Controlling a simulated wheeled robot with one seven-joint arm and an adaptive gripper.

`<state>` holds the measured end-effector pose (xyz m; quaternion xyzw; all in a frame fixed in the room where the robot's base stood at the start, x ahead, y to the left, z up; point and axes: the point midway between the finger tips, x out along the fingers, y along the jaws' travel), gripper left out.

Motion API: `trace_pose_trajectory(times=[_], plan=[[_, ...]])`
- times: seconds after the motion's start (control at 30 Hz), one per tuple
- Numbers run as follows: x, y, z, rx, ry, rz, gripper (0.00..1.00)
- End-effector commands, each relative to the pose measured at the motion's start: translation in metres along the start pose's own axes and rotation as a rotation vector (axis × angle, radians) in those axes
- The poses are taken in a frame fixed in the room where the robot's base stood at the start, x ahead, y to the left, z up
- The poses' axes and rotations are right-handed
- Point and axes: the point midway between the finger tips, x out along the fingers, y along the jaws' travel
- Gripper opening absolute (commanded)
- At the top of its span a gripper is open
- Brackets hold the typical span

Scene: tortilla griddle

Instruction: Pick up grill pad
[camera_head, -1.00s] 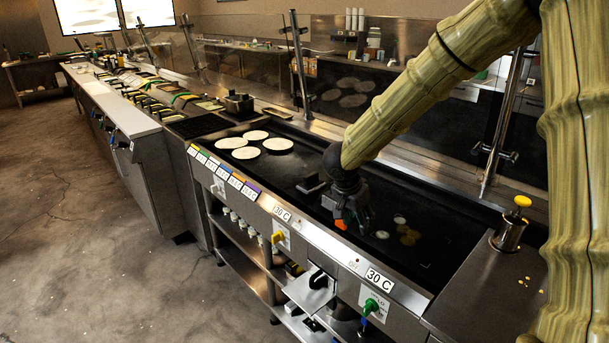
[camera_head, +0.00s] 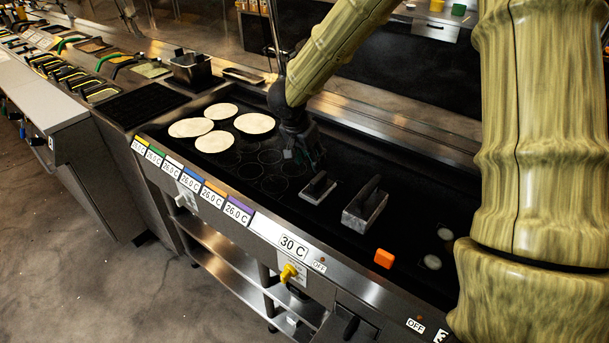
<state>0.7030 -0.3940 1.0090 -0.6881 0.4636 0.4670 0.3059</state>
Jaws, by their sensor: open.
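Two blocky pads with raised handles stand on the dark griddle (camera_head: 420,215): a smaller, flatter grill pad (camera_head: 318,189) and a larger metal one (camera_head: 364,207) to its right. I cannot tell which of them the task means. My gripper (camera_head: 304,156) is low over the griddle, behind and slightly left of the smaller pad, apart from both pads. It is open, and I see nothing held in it. Its fingertips are dark against the dark griddle and hard to make out.
Several pale tortillas (camera_head: 254,123) lie on the griddle left of my gripper. An orange block (camera_head: 384,258) is near the front edge. Small pale discs (camera_head: 432,262) lie at the right, partly by my arm. A metal container (camera_head: 191,68) stands behind at the left.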

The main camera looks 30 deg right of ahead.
Motion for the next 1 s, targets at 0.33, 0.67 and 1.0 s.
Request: trace_pose_trajectory(times=[0.33, 0.67, 1.0], plan=[[0.041, 0.001, 0.001, -0.002, 0.001, 0.001, 0.45], [0.067, -0.006, 0.000, -0.005, -0.001, 0.009, 0.45], [0.106, -0.004, 0.002, -0.005, -0.002, 0.009, 0.45]])
